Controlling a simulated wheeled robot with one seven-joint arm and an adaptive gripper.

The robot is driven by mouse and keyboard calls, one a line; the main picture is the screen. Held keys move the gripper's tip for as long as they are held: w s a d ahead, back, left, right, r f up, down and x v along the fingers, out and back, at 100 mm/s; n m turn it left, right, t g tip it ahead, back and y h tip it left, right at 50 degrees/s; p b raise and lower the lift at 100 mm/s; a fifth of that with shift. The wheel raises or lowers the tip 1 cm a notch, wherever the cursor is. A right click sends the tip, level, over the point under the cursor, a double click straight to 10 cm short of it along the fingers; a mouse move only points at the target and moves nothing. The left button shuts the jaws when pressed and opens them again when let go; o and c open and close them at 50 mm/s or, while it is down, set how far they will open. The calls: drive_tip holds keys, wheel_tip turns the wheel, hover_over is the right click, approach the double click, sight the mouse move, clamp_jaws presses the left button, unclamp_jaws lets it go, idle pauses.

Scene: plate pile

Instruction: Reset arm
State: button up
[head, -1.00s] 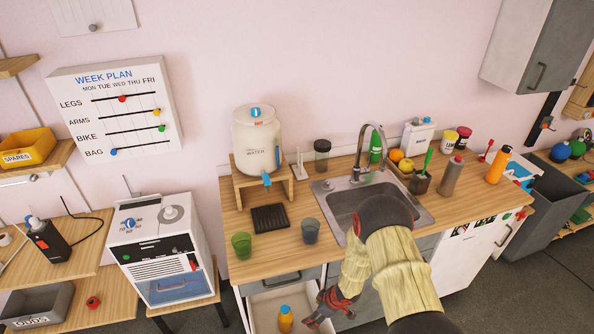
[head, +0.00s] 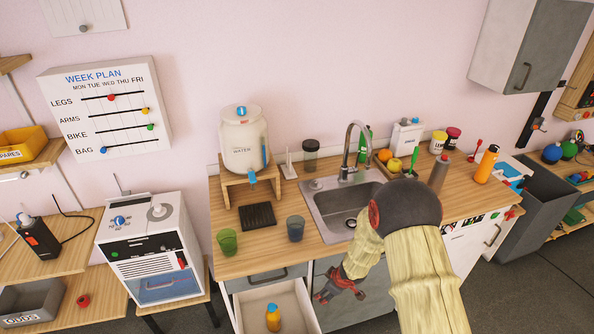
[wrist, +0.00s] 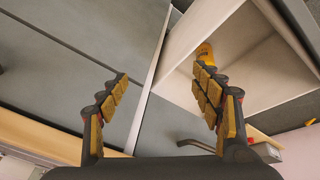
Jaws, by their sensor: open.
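My gripper (head: 340,287) is low in front of the counter, just right of the open drawer (head: 300,300). In the wrist view my gripper (wrist: 163,92) has its two yellow-padded fingers wide apart with nothing between them. My arm comes in from the lower right and covers part of the counter front and sink edge.
The counter (head: 265,262) holds a green cup (head: 227,241), a grey cup (head: 295,228), a water dispenser (head: 243,140) and a sink (head: 340,209). A white machine (head: 150,245) stands at left. The drawer juts out in front of the cabinet.

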drive_tip(key=w+d+r+m+t+h+b, duration=0.1)
drive_tip(key=d+r, duration=0.2)
drive_tip(key=r, duration=0.5)
drive_tip(key=w+d+r+m+t+h+b, duration=0.1)
drive_tip(key=d+r+m, duration=0.15)
drive_tip(key=r, duration=0.45)
drive_tip(key=s+d+r+m+h+b, duration=0.1)
drive_tip(key=s+d+r, duration=0.25)
drive_tip(key=r, duration=0.35)
drive_tip(key=s+d+r+m+h+b, duration=0.1)
drive_tip(key=s+d+r+m, duration=0.1)
drive_tip(key=s+r, duration=0.3)
drive_tip(key=s+a+r+m+y+b, duration=0.1)
drive_tip(key=s+r, duration=0.4)
drive_tip(key=s, duration=0.8)
drive_tip(key=s+a+r+m+y+b, duration=0.1)
drive_tip(key=s+r, duration=0.4)
drive_tip(key=s, duration=0.7)
drive_tip(key=shift+s+a+m+b, duration=0.35)
drive_tip(key=shift+a+m+b, duration=0.25)
drive_tip(key=shift+m+b, duration=0.55)
